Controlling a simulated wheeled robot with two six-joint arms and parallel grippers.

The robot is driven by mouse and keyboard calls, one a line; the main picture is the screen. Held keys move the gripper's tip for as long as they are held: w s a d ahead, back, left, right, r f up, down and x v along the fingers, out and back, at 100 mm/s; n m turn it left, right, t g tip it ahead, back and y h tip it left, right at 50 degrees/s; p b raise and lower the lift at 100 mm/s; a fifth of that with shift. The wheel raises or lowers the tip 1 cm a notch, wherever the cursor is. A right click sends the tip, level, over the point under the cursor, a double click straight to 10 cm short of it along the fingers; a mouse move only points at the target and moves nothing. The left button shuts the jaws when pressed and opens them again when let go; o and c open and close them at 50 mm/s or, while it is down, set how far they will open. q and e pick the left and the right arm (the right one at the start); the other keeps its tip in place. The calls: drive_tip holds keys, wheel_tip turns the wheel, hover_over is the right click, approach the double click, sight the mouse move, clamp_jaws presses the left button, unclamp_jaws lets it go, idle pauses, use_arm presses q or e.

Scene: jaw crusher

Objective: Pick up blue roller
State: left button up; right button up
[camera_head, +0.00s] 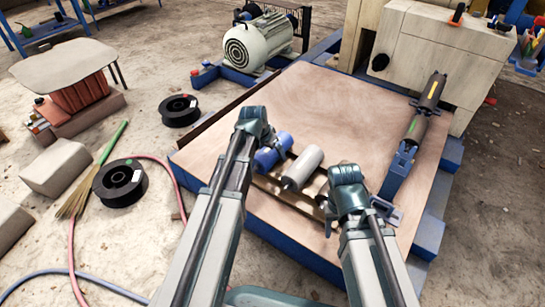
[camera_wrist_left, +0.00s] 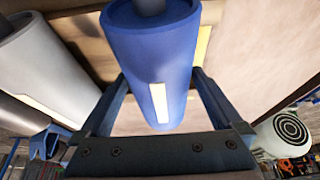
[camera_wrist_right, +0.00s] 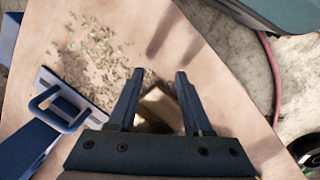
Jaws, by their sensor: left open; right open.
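The blue roller (camera_head: 270,153) lies on a wooden rack on the plywood platform (camera_head: 320,105), beside a light grey roller (camera_head: 303,168). My left gripper (camera_head: 264,140) is over the blue roller, and its fingers are mostly hidden in the head view. In the left wrist view the blue roller (camera_wrist_left: 150,50), with a pale yellow label, shows between the two open fingers (camera_wrist_left: 160,76). I cannot tell whether they touch it. My right gripper (camera_head: 328,212) is at the rack's right end. In the right wrist view its open fingers (camera_wrist_right: 160,72) have a brown rack end (camera_wrist_right: 160,106) between them.
A dark cylinder tool (camera_head: 427,100) on a blue stand (camera_head: 398,168) is at the platform's right. A motor (camera_head: 258,43) stands behind, and the crusher housing (camera_head: 430,45) at the back right. Black spools (camera_head: 120,182) lie on the left floor. The platform's back middle is clear.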

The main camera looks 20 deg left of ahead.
drive_tip(key=shift+r, duration=0.1)
use_arm(q)
clamp_jaws()
idle(0.4)
drive_tip(key=shift+r, duration=0.2)
use_arm(e)
drive_tip(key=shift+r, duration=0.15)
use_arm(q)
wheel_tip(320, 180, up, 10)
drive_tip(key=p, duration=1)
drive_tip(key=shift+f, duration=0.1)
use_arm(e)
wheel_tip(320, 180, up, 10)
